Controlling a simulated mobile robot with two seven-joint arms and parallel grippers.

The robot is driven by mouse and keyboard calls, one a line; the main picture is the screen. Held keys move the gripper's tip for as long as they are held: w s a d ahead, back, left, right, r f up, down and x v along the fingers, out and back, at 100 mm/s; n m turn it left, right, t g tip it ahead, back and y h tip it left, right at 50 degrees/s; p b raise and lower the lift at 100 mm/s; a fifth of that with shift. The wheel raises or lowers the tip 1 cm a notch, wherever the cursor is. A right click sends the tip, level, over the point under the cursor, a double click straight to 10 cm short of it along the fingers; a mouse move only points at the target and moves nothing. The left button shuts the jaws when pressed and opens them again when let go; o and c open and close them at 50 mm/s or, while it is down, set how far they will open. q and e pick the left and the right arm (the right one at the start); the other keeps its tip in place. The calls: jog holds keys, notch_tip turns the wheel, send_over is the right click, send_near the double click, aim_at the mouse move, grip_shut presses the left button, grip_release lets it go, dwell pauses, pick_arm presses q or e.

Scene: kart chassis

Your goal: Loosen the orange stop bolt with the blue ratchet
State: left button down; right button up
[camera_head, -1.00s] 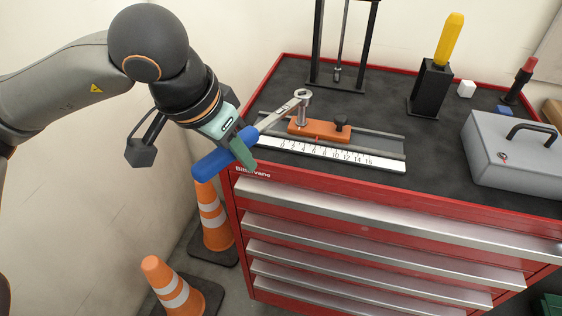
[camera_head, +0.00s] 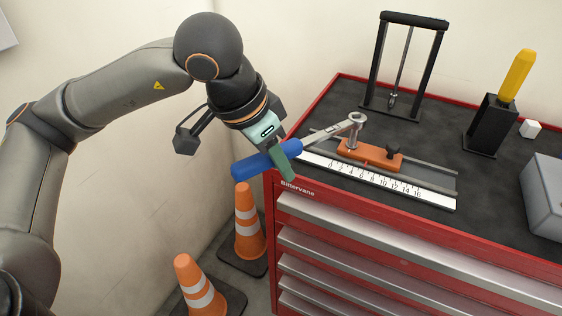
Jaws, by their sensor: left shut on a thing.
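My left gripper (camera_head: 280,155) is shut on the blue handle of the ratchet (camera_head: 262,159), just off the front left corner of the tool chest. The ratchet's grey shaft reaches right and back over the rail. Its ring-shaped head (camera_head: 357,118) is at the top of an upright silver post (camera_head: 353,138) on the left end of the orange stop block (camera_head: 367,154). I cannot tell whether the head is seated on the bolt or just above it. The block sits on the grey rail (camera_head: 430,184) behind a white numbered scale (camera_head: 433,200). My right gripper is not in view.
The red tool chest (camera_head: 322,202) has a dark top. A black frame (camera_head: 383,62) with a hanging rod stands behind the rail. A black holder (camera_head: 490,124) with a yellow handle, a white cube (camera_head: 531,128) and a grey box (camera_head: 546,195) are right. Traffic cones (camera_head: 247,218) stand below left.

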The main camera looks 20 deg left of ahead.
pick_arm(q)
jog(key=shift+r, duration=0.25)
jog(key=shift+r+p, duration=0.95)
jog(key=shift+r, duration=0.6)
notch_tip(320, 180, up, 5)
jog(key=p, duration=0.3)
dwell(0.7)
